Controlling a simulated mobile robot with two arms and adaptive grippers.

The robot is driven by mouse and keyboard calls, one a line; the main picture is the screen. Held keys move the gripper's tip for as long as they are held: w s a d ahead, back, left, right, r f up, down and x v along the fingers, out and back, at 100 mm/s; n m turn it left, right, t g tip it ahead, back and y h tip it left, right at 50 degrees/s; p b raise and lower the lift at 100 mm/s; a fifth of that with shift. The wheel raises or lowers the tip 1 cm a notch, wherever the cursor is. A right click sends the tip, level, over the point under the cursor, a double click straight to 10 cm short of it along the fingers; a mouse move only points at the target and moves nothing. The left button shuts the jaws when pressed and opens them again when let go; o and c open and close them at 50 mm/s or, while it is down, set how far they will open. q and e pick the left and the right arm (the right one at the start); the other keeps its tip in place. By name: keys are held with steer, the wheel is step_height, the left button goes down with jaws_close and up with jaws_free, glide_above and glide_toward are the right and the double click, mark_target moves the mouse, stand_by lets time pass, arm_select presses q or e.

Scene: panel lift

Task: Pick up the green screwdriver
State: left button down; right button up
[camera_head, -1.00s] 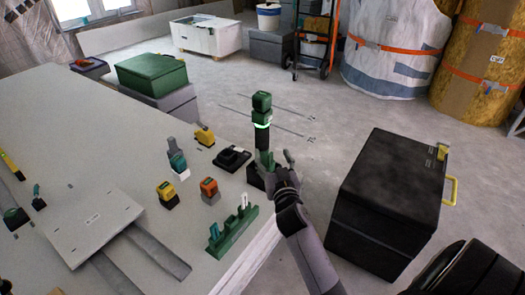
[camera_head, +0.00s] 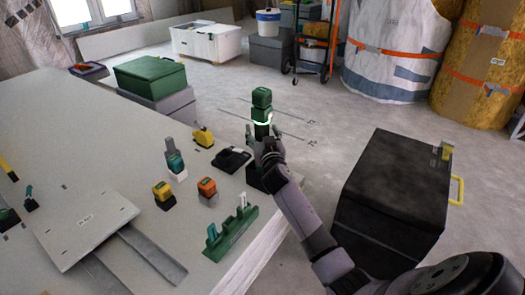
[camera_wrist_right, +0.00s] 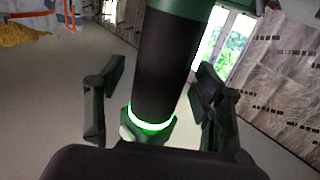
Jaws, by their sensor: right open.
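The green screwdriver appears to be the tall green-and-black tool (camera_head: 262,102) standing upright near the table's right edge, with a glowing green ring. In the right wrist view its black body (camera_wrist_right: 164,65) rises tilted between the fingers, with the lit ring low down and green parts at both ends. My right gripper (camera_head: 262,140) is at the tool's lower part in the head view. In the wrist view the gripper (camera_wrist_right: 158,80) is open, one finger on each side of the tool, with gaps visible. The tool's base is partly hidden by the gripper. My left gripper is not in view.
The table (camera_head: 110,150) holds a black charger-like item (camera_head: 232,159), yellow and orange blocks, a green rack (camera_head: 232,234) at the front edge and a grey panel (camera_head: 85,225). A black case (camera_head: 392,190) stands to the right.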

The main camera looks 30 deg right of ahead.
steer(key=shift+w+d, duration=0.15)
steer(key=shift+w, duration=0.1)
steer(key=shift+c, duration=0.3)
jaws_close()
stand_by(0.4)
steer(key=shift+r, duration=0.25)
